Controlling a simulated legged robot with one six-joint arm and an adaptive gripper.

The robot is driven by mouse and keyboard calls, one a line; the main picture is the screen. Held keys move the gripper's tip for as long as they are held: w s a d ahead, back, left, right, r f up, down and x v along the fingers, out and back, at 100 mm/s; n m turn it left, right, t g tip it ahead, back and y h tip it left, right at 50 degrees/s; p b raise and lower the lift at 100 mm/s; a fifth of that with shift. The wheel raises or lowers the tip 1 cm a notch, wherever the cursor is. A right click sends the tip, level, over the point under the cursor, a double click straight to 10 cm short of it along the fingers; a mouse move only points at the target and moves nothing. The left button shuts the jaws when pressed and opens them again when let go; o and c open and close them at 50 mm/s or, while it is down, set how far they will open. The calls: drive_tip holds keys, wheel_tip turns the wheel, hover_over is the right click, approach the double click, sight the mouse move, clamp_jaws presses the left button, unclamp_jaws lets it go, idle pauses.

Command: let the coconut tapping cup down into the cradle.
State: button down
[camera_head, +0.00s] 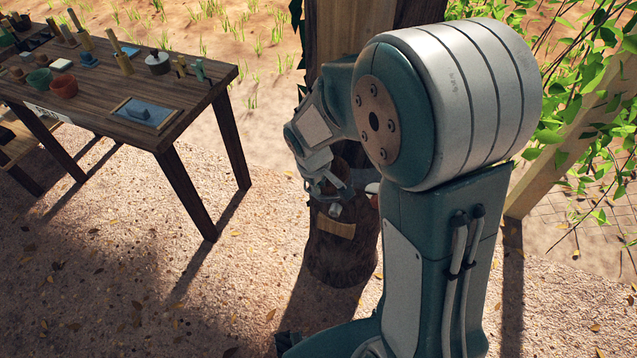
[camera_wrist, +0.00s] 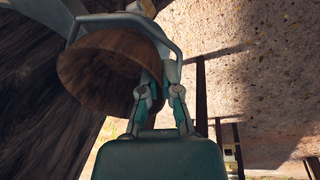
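The coconut tapping cup (camera_wrist: 102,72) is a brown bowl, tilted in the wrist view with its dark hollow facing the camera. My gripper (camera_wrist: 160,84) has its two fingers close together at the cup's right wall and appears shut on its rim; the exact contact is hard to see. A grey metal band (camera_wrist: 176,50) curves behind and right of the cup and looks like the cradle; I cannot tell whether the cup touches it. In the head view my gripper (camera_head: 334,188) is low beside the trunk, and my arm hides much of this spot.
The trunk (camera_head: 335,258) stands close by, with a tan patch (camera_head: 335,226) on its front. A wooden table (camera_head: 110,115) with pots and tools is at left. A wooden post and leafy plants (camera_head: 590,115) are at right. Gravel ground between table and trunk is clear.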

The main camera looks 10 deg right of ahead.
drive_tip(key=c, duration=0.7)
unclamp_jaws()
drive_tip(key=shift+d, duration=0.1)
wheel_tip(320, 180, up, 12)
drive_tip(key=s+a, duration=0.1)
drive_tip(key=a, duration=0.1)
drive_tip(key=shift+s+d+r+m+t+y, duration=0.25)
drive_tip(key=shift+s+d+r+m+t, duration=0.75)
drive_tip(key=shift+s, duration=1.8)
drive_tip(key=shift+s+d+r+m+t+y, duration=0.45)
drive_tip(key=shift+s+r+m, duration=0.95)
drive_tip(key=shift+s, duration=1.45)
drive_tip(key=shift+s+d+r+m+t+y, duration=0.1)
drive_tip(key=shift+s+d+r+m+t, duration=1.2)
drive_tip(key=shift+s, duration=1.5)
drive_tip(key=shift+a+r+n+g, duration=0.25)
drive_tip(key=shift+r+n+g, duration=0.05)
drive_tip(key=shift+n+g, duration=0.25)
